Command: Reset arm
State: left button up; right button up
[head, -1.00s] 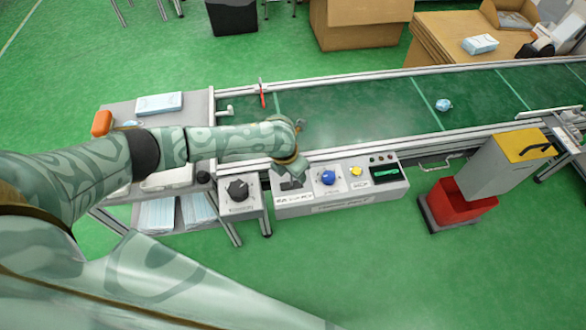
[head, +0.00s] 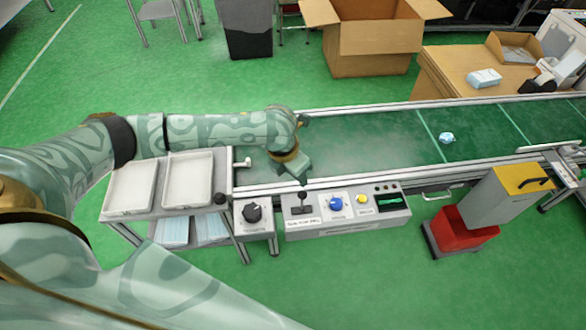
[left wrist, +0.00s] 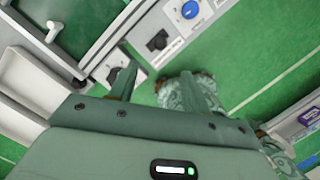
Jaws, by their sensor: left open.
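My left arm reaches in from the left in the head view. Its gripper (head: 293,166) hangs over the near left part of the green conveyor belt (head: 385,140), just behind the control panel (head: 345,211). In the left wrist view the gripper's fingers (left wrist: 165,82) are spread with nothing between them. The black lever (head: 303,202) on the panel stands clear of the gripper. My right gripper is not in view.
White trays (head: 188,178) stand left of the conveyor, with a black knob box (head: 253,214) beside the panel. A crumpled blue mask (head: 446,137) lies on the belt. A red bin (head: 465,228) stands at the right.

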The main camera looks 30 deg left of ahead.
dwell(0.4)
pick_arm(q)
jog(key=s+d+r+n+t+h, duration=0.2)
jog(key=s+d+n+t, duration=0.2)
jog(key=s+d+n, duration=0.65)
jog(key=s+a+r+n+y, duration=0.2)
jog(key=s+a+n+y, duration=0.25)
jog(key=a+n, duration=0.6)
jog(key=s+a+r+n+y, duration=0.1)
jog(key=s+a+n+y, duration=0.2)
jog(key=s+a+n, duration=0.5)
jog(key=s+d+f+n+g+h, duration=0.1)
jog(key=d+f+n, duration=0.1)
jog(key=f, duration=1)
jog(key=s+d+f+n+g+h, duration=0.2)
jog(key=f, duration=1.1)
jog(key=s+f+n+g, duration=0.1)
jog(key=s+f, duration=0.6)
jog(key=s, duration=0.3)
jog(key=s+f+n+g+h, duration=0.1)
jog(key=s+f+n, duration=0.1)
jog(key=s+f, duration=0.6)
jog(key=shift+s+f+g, duration=0.25)
jog(key=shift+s+g, duration=0.05)
jog(key=shift+s, duration=0.75)
